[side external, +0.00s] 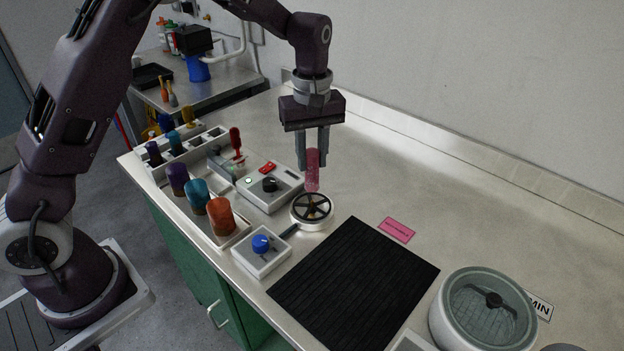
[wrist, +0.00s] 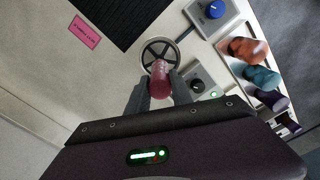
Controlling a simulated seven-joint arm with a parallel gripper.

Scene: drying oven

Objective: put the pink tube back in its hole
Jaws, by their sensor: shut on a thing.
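The pink tube (side external: 312,172) is upright between the two fingers of my gripper (side external: 313,155), which is shut on it; the tube also shows in the wrist view (wrist: 160,82). Its lower end hangs just over the far rim of a small round white device with a black spoked top (side external: 311,207). I cannot tell whether it touches. In the wrist view the device (wrist: 158,50) lies just beyond the tube. A white rack (side external: 215,133) at the back left holds several coloured tubes. I cannot tell which hole is the pink tube's own.
A white box with a black knob (side external: 284,195) stands left of the round device. A blue-knob box (side external: 261,252) and a tray with orange, teal and purple pieces (side external: 239,231) are nearer. A black mat (side external: 355,282), pink card (side external: 397,230) and round grey vessel (side external: 484,310) lie right.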

